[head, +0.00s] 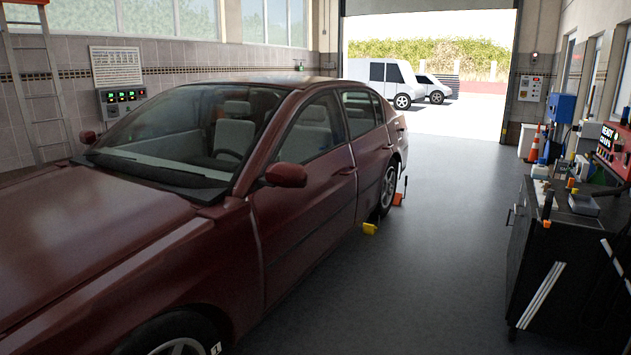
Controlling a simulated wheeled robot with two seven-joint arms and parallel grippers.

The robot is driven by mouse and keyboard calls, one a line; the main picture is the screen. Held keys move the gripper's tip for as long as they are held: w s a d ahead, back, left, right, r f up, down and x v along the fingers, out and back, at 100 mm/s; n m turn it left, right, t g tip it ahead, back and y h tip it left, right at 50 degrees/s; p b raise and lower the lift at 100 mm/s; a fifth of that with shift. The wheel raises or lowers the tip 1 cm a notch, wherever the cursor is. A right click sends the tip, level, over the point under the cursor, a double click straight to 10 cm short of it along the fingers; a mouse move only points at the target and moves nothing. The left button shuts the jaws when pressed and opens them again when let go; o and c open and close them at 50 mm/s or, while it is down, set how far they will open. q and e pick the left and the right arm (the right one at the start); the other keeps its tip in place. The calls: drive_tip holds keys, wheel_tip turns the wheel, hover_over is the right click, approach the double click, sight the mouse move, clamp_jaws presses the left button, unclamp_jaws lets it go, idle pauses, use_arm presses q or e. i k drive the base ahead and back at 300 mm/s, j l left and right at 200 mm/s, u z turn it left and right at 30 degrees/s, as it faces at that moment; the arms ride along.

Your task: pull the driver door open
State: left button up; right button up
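A dark red car (110,245) fills the left and middle of the head view, its front end nearest me. Its front side door (305,210), on the side facing the open floor, looks shut, flush with the body. A door handle (346,171) shows near that door's rear edge. The side mirror (286,175) sticks out at the door's front. Neither of my grippers is in view.
A black workbench (560,265) with tools stands at the right. Grey floor (430,220) lies clear between car and bench. A yellow block (370,229) and an orange piece (398,199) are beside the car's rear. A ladder (38,90) leans at the left wall.

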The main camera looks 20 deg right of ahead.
sight(301, 211)
drive_tip(key=i+l+z, duration=0.55)
drive_tip(key=i, duration=0.4)
drive_tip(key=i+l+z, duration=0.3)
drive_tip(key=i, duration=0.2)
drive_tip(key=i+z, duration=0.3)
drive_tip(key=i, duration=1.7)
drive_tip(key=i+z, duration=0.15)
drive_tip(key=i, duration=0.3)
drive_tip(key=i+j+z, duration=0.15)
drive_tip(key=i, duration=0.3)
drive_tip(key=i+j+z, duration=0.15)
drive_tip(key=i, duration=0.3)
